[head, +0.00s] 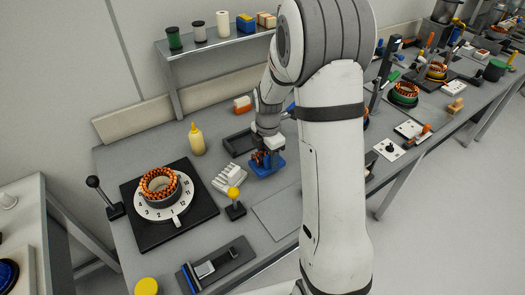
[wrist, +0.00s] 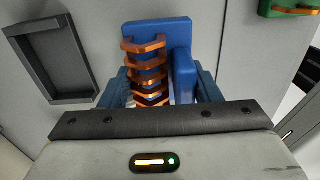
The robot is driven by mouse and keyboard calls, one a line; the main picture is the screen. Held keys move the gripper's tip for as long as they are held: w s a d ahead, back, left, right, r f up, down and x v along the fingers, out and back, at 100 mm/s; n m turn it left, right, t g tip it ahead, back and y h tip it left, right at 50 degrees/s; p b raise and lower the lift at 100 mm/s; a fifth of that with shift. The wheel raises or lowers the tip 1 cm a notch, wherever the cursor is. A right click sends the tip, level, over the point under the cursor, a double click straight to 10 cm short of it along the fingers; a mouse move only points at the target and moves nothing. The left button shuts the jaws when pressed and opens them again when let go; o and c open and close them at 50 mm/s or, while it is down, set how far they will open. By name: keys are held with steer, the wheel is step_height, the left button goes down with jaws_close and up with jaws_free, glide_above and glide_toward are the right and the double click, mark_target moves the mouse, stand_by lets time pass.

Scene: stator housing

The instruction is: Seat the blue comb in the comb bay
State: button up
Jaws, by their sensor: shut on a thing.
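The blue comb (wrist: 185,65) carries a row of copper-coloured loops. In the wrist view it sits between the two fingers of my gripper (wrist: 160,90), with the loops towards the left finger and a blue wall towards the right one. In the head view my gripper (head: 266,154) is shut on the comb (head: 264,166) at or just above the bench, right of the white ribbed block. I cannot tell whether the comb touches the bench. An empty dark tray (head: 232,150) lies left of my gripper; it also shows in the wrist view (wrist: 86,83). I cannot tell which thing is the comb bay.
A white ribbed block (head: 228,178) and a yellow-knobbed lever (head: 234,199) stand left of the comb. A copper-wound stator (head: 160,187) sits on a numbered dial at left. A yellow bottle (head: 197,140) stands behind. A green comb-like part (wrist: 288,7) lies at upper right.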

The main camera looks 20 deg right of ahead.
steer(key=shift+a+f, duration=0.1)
steer(key=shift+f, duration=0.75)
steer(key=shift+w+f, duration=0.25)
steer(key=shift+s, duration=0.15)
steer(key=shift+b, duration=0.3)
steer(key=shift+w+a+r, duration=0.1)
steer(key=shift+w+a, duration=0.2)
steer(key=shift+w, duration=0.7)
steer(key=shift+w+a+f, duration=0.1)
steer(key=shift+w+a, duration=0.25)
steer(key=shift+w, duration=0.65)
steer(key=shift+w+a+r, duration=0.1)
steer(key=shift+w+a, duration=0.2)
steer(key=shift+w, duration=0.7)
steer(key=shift+w, duration=0.1)
steer(key=shift+w+a+p, duration=0.1)
steer(key=shift+w+a, duration=0.25)
steer(key=shift+w, duration=0.55)
steer(key=shift+w+a+p, duration=0.15)
steer(key=shift+w+a, duration=0.15)
steer(key=shift+w, duration=0.65)
steer(key=shift+w+a+p, duration=0.1)
steer(key=shift+w+a, duration=0.25)
steer(key=shift+w, duration=0.55)
steer(key=shift+w+a, duration=0.15)
steer(key=shift+w, duration=0.4)
steer(key=shift+w+a, duration=0.15)
steer(key=shift+w, duration=0.35)
